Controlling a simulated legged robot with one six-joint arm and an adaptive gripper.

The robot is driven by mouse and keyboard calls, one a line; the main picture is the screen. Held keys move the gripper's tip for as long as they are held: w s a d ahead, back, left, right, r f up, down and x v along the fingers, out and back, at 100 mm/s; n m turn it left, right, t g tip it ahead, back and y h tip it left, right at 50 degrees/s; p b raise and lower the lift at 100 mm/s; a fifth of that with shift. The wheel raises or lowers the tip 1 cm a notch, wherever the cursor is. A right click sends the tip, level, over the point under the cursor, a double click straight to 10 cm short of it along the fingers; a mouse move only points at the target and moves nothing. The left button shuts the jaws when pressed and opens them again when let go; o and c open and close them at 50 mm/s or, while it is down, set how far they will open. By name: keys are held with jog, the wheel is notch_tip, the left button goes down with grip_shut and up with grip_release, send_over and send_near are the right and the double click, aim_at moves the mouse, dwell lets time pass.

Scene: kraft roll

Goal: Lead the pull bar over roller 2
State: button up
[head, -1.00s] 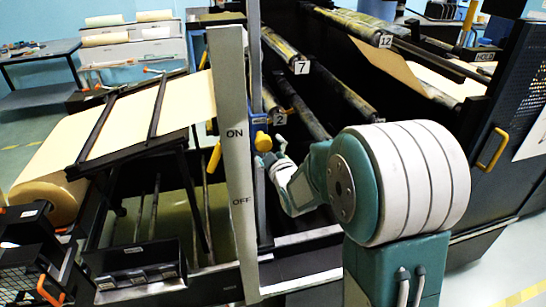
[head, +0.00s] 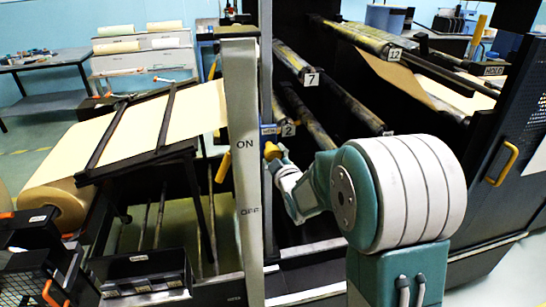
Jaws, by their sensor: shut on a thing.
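My gripper (head: 277,158) is in the middle of the head view, just right of the grey upright post. It is shut on the yellow end of the pull bar (head: 271,150). A yellow length (head: 223,166) also shows left of the post, seemingly the same bar; the post hides the part between. The fingertips are small and partly hidden by my wrist. Roller 2 (head: 279,109) is a dark roller with the tag "2" (head: 288,129) at its near end. The gripper and bar end appear just below and left of that tag in the picture.
The grey post (head: 244,110) marked ON and OFF stands close on the left. Rollers 7 (head: 292,58) and 12 (head: 362,36) lie above and right. Cream paper (head: 150,120) runs from the kraft roll (head: 62,203) over a sloping frame. A dark cabinet (head: 510,140) bounds the right.

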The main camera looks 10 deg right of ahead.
jog(key=d+r, duration=0.4)
jog(key=d, duration=0.4)
jog(key=shift+d+r, duration=0.3)
jog(key=shift+r, duration=0.05)
jog(key=shift+d+f, duration=0.5)
jog(key=shift+d, duration=0.3)
jog(key=shift+d+f, duration=0.55)
jog(key=shift+d, duration=0.25)
jog(key=shift+d+f, duration=0.5)
jog(key=shift+d, duration=0.3)
jog(key=shift+f, duration=0.1)
notch_tip(320, 180, down, 9)
jog(key=shift+f, duration=0.1)
